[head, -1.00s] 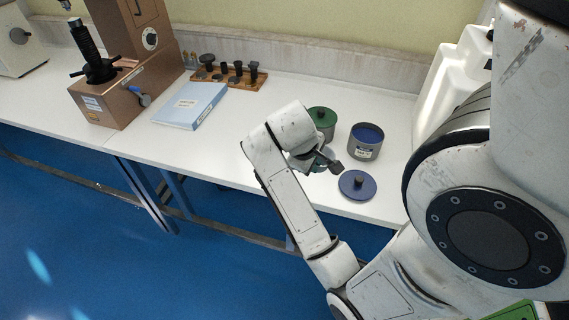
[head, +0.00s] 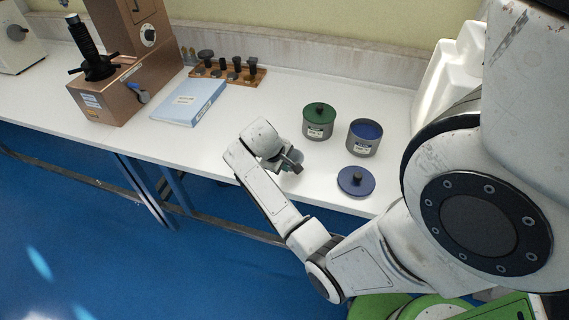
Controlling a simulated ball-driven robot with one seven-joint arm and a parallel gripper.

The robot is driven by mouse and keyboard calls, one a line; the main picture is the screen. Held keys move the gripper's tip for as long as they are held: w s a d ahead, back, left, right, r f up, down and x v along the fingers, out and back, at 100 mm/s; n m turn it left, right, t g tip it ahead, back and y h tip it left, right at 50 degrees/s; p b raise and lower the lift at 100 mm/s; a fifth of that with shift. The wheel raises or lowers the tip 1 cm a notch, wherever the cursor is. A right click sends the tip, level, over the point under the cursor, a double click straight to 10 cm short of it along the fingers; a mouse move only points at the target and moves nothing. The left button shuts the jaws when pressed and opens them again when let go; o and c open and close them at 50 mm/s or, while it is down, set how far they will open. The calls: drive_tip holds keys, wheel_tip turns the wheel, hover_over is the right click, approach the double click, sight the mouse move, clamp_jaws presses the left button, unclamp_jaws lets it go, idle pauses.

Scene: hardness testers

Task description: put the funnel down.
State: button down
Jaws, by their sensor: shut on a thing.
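My gripper (head: 294,165) is low over the white bench (head: 235,130), near its front edge and left of the blue lid. It is shut on the funnel (head: 291,156), of which only a small grey part shows. My wrist hides the rest, so its shape and whether it touches the bench cannot be told.
A grey tin with a green lid (head: 319,115), an open tin with blue inside (head: 365,135) and a loose blue lid (head: 356,181) stand to the right. A light blue binder (head: 190,102), a bronze tester (head: 112,95) and a wooden rack of parts (head: 228,76) are left and behind.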

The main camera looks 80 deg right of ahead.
drive_tip(key=shift+f, duration=0.25)
drive_tip(key=c, duration=1.2)
unclamp_jaws()
drive_tip(key=v, duration=1.1)
drive_tip(key=s+a+f+n+t+y, duration=0.1)
drive_tip(key=a+f, duration=0.3)
drive_tip(key=a, duration=0.9)
drive_tip(key=s+a+f+n+t+y, duration=0.2)
drive_tip(key=a+f, duration=0.3)
drive_tip(key=a, duration=0.9)
drive_tip(key=shift+s+n+y, duration=0.4)
drive_tip(key=shift+s+y, duration=0.25)
drive_tip(key=shift+y, duration=0.05)
drive_tip(key=shift+f, duration=0.15)
